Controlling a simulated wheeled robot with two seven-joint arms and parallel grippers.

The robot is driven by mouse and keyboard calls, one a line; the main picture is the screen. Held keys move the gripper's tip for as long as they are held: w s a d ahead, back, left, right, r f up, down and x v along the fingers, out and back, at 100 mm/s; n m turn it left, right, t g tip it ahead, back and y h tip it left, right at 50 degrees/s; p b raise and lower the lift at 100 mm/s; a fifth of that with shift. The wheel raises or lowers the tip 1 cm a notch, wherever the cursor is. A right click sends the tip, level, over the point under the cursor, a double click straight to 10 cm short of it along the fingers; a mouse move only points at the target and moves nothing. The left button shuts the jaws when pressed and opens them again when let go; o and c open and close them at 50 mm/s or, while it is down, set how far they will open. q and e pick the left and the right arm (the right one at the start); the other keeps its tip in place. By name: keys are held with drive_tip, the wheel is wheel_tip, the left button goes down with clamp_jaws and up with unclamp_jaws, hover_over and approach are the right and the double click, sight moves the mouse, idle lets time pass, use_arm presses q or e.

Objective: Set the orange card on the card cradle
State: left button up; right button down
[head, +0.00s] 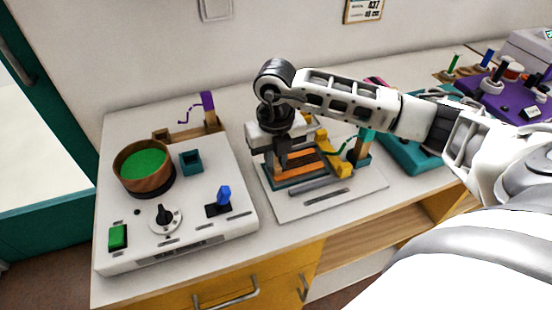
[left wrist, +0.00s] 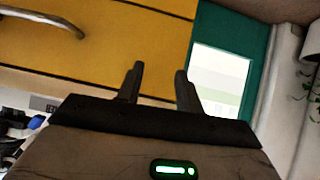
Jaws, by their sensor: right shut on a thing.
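My right gripper (head: 283,158) points down over the white board in the middle of the bench, its fingers closed at an orange piece with dark bands (head: 308,172), which looks like the orange card. A teal base, apparently the card cradle (head: 282,187), shows just below it. The gripper hides part of both, so I cannot tell whether the card touches the base. My left gripper (left wrist: 158,88) is open and empty in the left wrist view, in front of a yellow cabinet front; it is not in the head view.
A yellow upright piece (head: 331,155) stands close right of my right gripper, with a teal holder (head: 362,160) beside it. A white panel (head: 240,215) with a green-topped round bowl (head: 142,160), knob and switches lies left. My right arm crosses above the bench's right side.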

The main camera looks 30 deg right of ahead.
drive_tip(key=shift+f, duration=0.15)
drive_tip(key=shift+f+b, duration=0.5)
drive_tip(key=shift+b, duration=0.05)
idle(0.5)
drive_tip(key=c, duration=1.3)
unclamp_jaws()
wheel_tip(320, 180, up, 7)
drive_tip(key=p, duration=0.5)
